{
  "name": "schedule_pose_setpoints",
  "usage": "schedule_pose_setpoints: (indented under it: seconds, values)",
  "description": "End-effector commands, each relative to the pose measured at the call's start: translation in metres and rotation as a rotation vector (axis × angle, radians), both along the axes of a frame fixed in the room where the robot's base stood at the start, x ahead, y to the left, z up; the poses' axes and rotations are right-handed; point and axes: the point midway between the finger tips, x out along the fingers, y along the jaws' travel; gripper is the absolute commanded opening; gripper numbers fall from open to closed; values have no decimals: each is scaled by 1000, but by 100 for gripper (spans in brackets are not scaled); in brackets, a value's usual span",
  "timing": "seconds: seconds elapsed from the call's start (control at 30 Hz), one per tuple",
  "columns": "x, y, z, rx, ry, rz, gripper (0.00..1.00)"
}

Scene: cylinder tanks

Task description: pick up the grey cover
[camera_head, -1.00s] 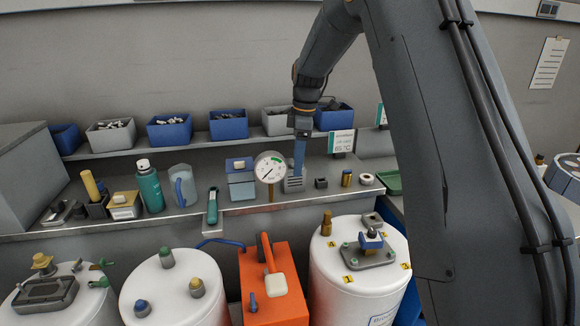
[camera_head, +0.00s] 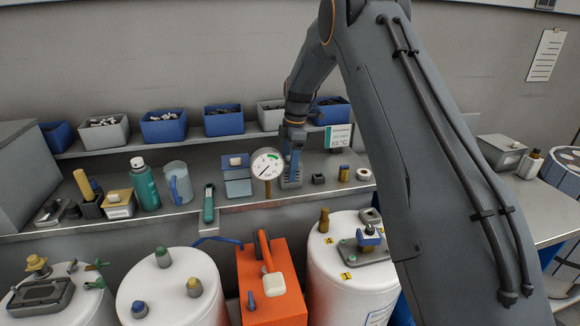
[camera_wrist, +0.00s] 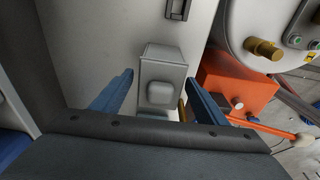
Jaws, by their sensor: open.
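The grey cover (camera_head: 291,182) stands on the bench behind the round gauge, partly hidden by my gripper (camera_head: 294,168). In the wrist view the grey cover (camera_wrist: 162,70) is a pale box with a rounded raised knob, between the two blue fingers of my gripper (camera_wrist: 160,80). The fingers are open, one on each side, with a visible gap on the left and a smaller one on the right. I cannot tell how far down the fingers reach beside it.
The gauge (camera_head: 267,165) on its brass stem stands close to the left. A small black block (camera_head: 318,179) and a brass cylinder (camera_head: 343,174) stand to the right. The orange box (camera_head: 278,295) and white tanks stand below the bench edge. Blue and grey bins line the shelf behind.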

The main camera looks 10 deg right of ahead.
Motion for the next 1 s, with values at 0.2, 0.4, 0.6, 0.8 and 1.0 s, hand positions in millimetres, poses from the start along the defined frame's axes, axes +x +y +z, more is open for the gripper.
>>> schedule_pose_setpoints:
  seconds: [0.2,0.4,0.6,0.8,1.0]
  values:
    - [0,2,-20,0,0,0,67]
    - [0,3,-22,0,-1,0,67]
    - [0,3,-22,0,0,0,40]
    - [0,3,-22,0,-1,0,23]
    - [1,3,-18,0,-2,0,23]
